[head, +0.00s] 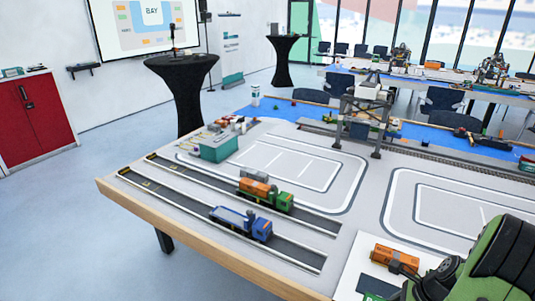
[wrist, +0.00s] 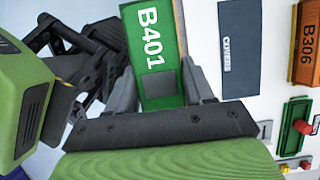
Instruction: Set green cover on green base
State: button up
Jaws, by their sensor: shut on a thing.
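The green cover, marked B401 (wrist: 153,35), is between the two fingers of my gripper (wrist: 160,92) in the wrist view. The fingers are shut on its near end. In the head view my gripper (head: 408,279) is at the lower right, and a bit of green (head: 372,297) at the bottom edge looks like the cover. A small green-rimmed frame with a dark inside (wrist: 291,137) lies to the right in the wrist view. I cannot tell whether it is the green base. Whether the cover touches the white surface is not clear.
A dark grey-blue plate (wrist: 239,50) lies right of the cover, with an orange block marked B306 (wrist: 307,50) beyond. Red knobs (wrist: 302,127) stand near the green frame. Toy trucks (head: 240,222) stand on the table's lanes. A model gantry crane (head: 365,115) stands farther back.

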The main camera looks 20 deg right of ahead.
aim_at(380, 300)
jog(key=shift+w+a+n, duration=0.15)
jog(key=shift+a+n, duration=0.35)
jog(key=shift+a, duration=0.05)
jog(key=w+n, duration=0.1)
jog(key=w+f+n, duration=0.1)
jog(key=w+a+g+y, duration=0.1)
jog(key=shift+w+f+n, duration=0.25)
jog(key=shift+w+n, duration=0.1)
jog(key=shift+n, duration=0.05)
jog(key=w+a+f+n+g+h, duration=0.2)
jog(key=w+a+n, duration=0.4)
jog(key=a+n, duration=0.6)
jog(key=w+a+f+n+g+h, duration=0.1)
jog(key=w+a+f+n+g, duration=0.3)
jog(key=w+a+n, duration=0.3)
jog(key=a+f+n, duration=0.1)
jog(key=a+n, duration=0.4)
jog(key=a, duration=0.1)
jog(key=shift+f+g+h, duration=0.2)
jog(key=shift+g+h, duration=0.2)
